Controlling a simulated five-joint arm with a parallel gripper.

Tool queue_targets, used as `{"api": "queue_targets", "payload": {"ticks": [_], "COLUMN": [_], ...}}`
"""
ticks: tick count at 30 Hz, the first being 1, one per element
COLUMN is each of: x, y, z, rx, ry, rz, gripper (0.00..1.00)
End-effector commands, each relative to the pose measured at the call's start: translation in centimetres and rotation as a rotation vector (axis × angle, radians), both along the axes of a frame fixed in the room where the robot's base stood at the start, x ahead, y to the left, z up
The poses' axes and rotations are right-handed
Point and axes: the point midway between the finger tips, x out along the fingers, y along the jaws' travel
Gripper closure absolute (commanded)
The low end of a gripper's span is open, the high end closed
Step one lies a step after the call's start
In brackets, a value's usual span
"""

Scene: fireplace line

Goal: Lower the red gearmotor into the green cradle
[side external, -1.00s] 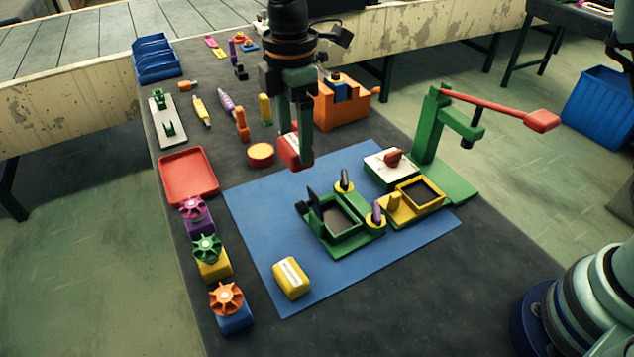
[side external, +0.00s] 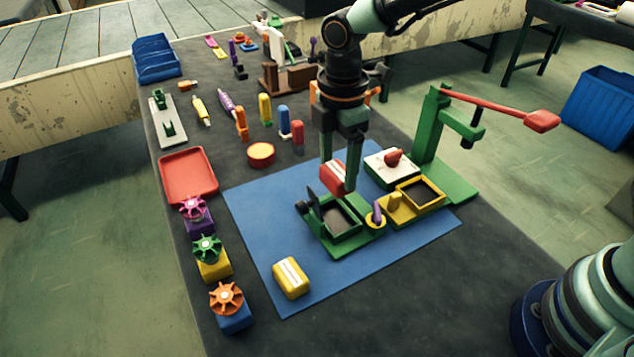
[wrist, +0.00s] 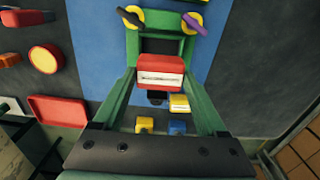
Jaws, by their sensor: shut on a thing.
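The red gearmotor (side external: 331,178), a red block with a white label, is between the fingers of my gripper (side external: 340,180), which is shut on it. It hangs above and just behind the green cradle (side external: 353,240), apart from it as far as I can see. The cradle is an open green box with a dark inside, a black lever at its left and a purple lever on a yellow disc at its right. In the wrist view the gearmotor (wrist: 160,66) sits between the green fingers, and part of the cradle (wrist: 132,48) shows beyond it. The gearmotor hides some of the cradle.
A yellow fixture (side external: 420,205) adjoins the cradle on the right. A green stand with a red lever (side external: 500,107) rises behind it. A yellow block (side external: 291,277) lies on the blue mat (side external: 262,235), whose left part is otherwise clear. A red tray (side external: 187,175) lies further left.

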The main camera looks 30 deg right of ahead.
Motion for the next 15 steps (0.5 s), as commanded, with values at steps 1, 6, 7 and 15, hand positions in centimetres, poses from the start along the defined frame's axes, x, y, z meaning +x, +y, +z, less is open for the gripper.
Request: {"api": "queue_targets", "payload": {"ticks": [1,6,7,15], "x": [0.0,0.0,0.0,-0.1], "y": [0.0,0.0,0.0,0.0], "z": [0.1,-0.2,-0.4,-2.8], "rx": [0.000,0.000,0.000,-0.001], "ry": [-0.001,0.000,0.001,0.003], "rz": [0.000,0.000,0.000,0.000], "gripper": [0.92,0.92,0.92,0.92]}}
